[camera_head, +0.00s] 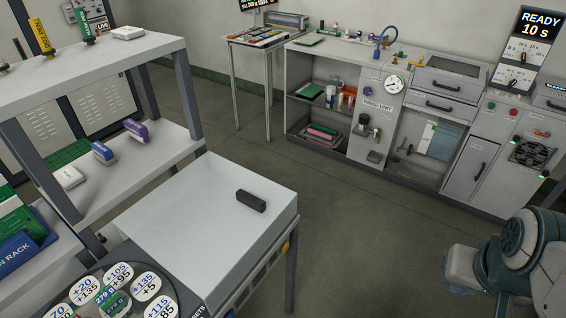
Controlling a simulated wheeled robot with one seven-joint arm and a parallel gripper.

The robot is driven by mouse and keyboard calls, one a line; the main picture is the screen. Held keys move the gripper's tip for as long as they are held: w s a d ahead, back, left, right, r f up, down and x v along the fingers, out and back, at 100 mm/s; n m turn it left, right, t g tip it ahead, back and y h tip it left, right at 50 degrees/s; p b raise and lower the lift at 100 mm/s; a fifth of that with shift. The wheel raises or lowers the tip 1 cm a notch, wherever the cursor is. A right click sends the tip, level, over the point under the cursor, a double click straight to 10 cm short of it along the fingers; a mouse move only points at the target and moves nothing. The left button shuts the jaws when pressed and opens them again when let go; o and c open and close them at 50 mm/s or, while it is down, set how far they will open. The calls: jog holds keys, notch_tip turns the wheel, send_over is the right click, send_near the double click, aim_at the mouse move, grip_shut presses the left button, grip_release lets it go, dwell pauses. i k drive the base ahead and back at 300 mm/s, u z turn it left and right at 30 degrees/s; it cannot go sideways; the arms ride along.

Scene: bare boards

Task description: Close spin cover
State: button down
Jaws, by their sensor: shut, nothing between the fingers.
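Part of my arm (515,245) shows at the lower right, well apart from the handle. My gripper's fingers are not visible.
A two-level shelf (110,50) with pens and small boxes stands at the left, close to the panel. A long counter (340,55) with drawers and open compartments lines the back wall, with a small table (262,35) beside it. Bare floor (340,215) lies between.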

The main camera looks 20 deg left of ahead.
aim_at(222, 167)
jog(key=u, duration=0.6)
jog(key=i, duration=0.75)
jog(key=u, duration=1.25)
jog(key=i, duration=0.25)
jog(key=u, duration=0.15)
